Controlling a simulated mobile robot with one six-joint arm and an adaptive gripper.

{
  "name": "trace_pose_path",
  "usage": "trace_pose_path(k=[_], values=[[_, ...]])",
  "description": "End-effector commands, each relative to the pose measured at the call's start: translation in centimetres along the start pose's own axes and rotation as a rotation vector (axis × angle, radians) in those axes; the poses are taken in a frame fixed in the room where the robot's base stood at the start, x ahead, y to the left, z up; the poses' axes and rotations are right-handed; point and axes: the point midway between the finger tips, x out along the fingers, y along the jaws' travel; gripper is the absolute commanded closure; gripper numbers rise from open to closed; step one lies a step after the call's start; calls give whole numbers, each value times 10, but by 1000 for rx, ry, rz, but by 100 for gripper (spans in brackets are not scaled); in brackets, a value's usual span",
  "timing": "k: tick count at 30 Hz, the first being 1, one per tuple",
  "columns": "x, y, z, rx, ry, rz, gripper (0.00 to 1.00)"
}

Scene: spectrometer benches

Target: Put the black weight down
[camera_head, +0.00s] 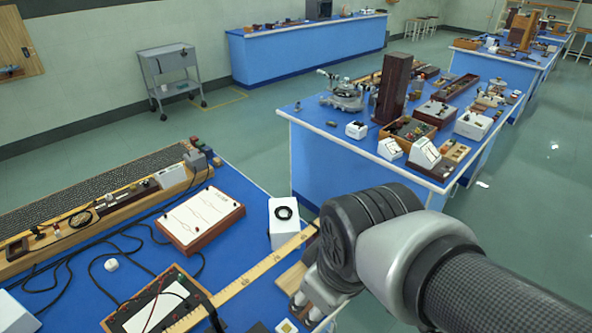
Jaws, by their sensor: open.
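My gripper (307,311) is at the bottom centre, low over the right edge of the near blue bench (235,180). It is open, and my own arm hides much of it. Its fingers are close to a small wooden board (291,279) and the end of a long wooden ruler (262,268). I cannot make out a black weight for certain near the fingers. A dark ring (284,213) lies against a white block (283,232) just behind the ruler. A small dark object (331,124) sits on the second blue bench.
A white-topped board (200,218), a wood-framed panel (160,302) and loose black cables crowd the near bench. A long wooden apparatus (100,195) lies at left. A tall dark box (393,88) and instruments fill the second bench. A grey trolley (170,75) stands behind.

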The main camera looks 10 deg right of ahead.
Motion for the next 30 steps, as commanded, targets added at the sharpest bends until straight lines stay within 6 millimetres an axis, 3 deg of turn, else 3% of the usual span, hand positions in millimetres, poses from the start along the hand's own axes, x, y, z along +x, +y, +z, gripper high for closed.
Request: trace_pose_path(k=[3, 9, 30], values=[[-23, 7, 27, 312, 47, 45, 49], [-36, 9, 47, 568, 82, 70, 49], [-37, 9, 48, 585, 84, 70, 49]])
